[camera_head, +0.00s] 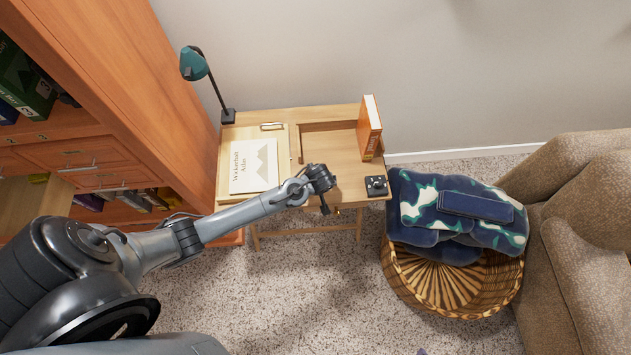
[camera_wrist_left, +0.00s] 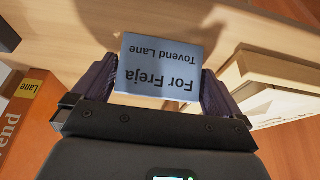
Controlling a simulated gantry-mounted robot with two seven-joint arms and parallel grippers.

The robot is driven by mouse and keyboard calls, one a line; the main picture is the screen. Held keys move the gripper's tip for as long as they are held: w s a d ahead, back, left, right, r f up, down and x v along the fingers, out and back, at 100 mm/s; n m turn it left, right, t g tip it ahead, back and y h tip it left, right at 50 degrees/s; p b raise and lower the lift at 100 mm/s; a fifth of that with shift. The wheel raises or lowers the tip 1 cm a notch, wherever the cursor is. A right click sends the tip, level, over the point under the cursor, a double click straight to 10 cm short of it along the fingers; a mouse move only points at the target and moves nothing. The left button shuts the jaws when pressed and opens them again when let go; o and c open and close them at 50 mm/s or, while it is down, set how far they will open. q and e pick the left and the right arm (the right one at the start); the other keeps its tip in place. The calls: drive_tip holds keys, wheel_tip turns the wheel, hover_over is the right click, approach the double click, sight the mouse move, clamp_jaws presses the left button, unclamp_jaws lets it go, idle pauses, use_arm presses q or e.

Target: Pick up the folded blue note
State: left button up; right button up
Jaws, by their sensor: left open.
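The folded blue note (camera_wrist_left: 158,62), printed "For Freja" and "Tovend Lane", shows upside down in the left wrist view. My left gripper (camera_wrist_left: 158,78) is open, with one finger on each side of the note. I cannot tell whether either finger touches it. In the head view my left gripper (camera_head: 322,186) is over the front part of the small wooden desk (camera_head: 235,134). I cannot make out the note in the head view. My right gripper is not in view.
A pale atlas (camera_head: 252,166) lies left of my gripper. An upright orange book (camera_head: 369,128) and a small black device (camera_head: 376,186) stand to the right. A teal lamp (camera_head: 194,64) is at the back left. A basket (camera_head: 455,295) with folded cloth stands right of the desk.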

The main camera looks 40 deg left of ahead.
use_arm(q)
drive_tip(key=shift+c, duration=0.2)
drive_tip(key=c, duration=0.6)
drive_tip(key=shift+r, duration=0.15)
drive_tip(key=shift+c, duration=0.2)
